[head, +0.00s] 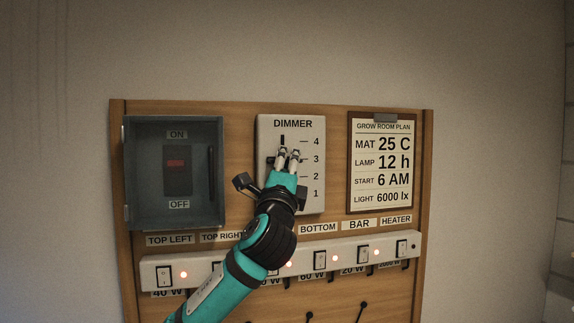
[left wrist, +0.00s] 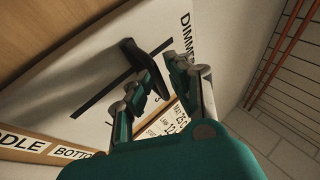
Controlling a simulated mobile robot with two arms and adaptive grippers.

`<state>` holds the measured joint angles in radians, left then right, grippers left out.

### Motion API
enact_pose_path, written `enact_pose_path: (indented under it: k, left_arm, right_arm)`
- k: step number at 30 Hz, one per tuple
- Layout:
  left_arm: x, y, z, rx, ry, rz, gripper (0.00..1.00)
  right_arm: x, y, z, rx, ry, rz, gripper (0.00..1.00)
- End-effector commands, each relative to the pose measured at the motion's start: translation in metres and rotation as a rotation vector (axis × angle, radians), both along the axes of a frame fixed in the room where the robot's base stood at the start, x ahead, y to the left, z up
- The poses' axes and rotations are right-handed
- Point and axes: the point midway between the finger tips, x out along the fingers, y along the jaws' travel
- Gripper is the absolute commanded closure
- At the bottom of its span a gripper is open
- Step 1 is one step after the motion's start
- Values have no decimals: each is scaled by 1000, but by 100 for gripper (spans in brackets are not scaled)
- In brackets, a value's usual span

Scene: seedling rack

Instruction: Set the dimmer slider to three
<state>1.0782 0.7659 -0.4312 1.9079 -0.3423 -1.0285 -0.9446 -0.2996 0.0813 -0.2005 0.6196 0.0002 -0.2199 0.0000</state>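The dimmer panel (head: 311,205) is a pale plate on a wooden board, with a vertical dark slot and marks 1 to 4. The dark slider knob (head: 270,160) shows partly, just left of my fingers, at about the height of mark 3; its exact setting is hard to read. My left gripper (head: 288,155) is in front of the slot, covering part of it. In the left wrist view the dark knob (left wrist: 132,52) sits on the slot beside the left finger. The fingertips (left wrist: 163,68) are apart with a gap between them. Contact with the knob cannot be told. My right gripper is out of view.
A grey switch box (head: 216,205) with a red-marked switch is left of the dimmer. A grow room plan sheet (head: 380,150) hangs right. A white strip of switches (head: 220,268) with red lights runs below, partly behind my left arm.

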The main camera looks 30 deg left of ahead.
Motion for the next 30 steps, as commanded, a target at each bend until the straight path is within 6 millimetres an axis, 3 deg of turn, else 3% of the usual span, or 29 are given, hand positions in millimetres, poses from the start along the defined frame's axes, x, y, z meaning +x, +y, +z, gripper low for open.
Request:
enact_pose_path:
  k: [5,18,24,30]
  left_arm:
    - [-11,-6,-8,1,1,-3,82]
    - [-80,-38,-50,1,1,-2,82]
    - [-93,-44,-58,0,0,-1,82]
    - [-95,-44,-59,-1,0,1,82]
  right_arm:
    - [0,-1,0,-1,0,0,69]
    - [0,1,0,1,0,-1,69]
    - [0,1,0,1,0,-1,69]
    - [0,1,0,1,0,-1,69]
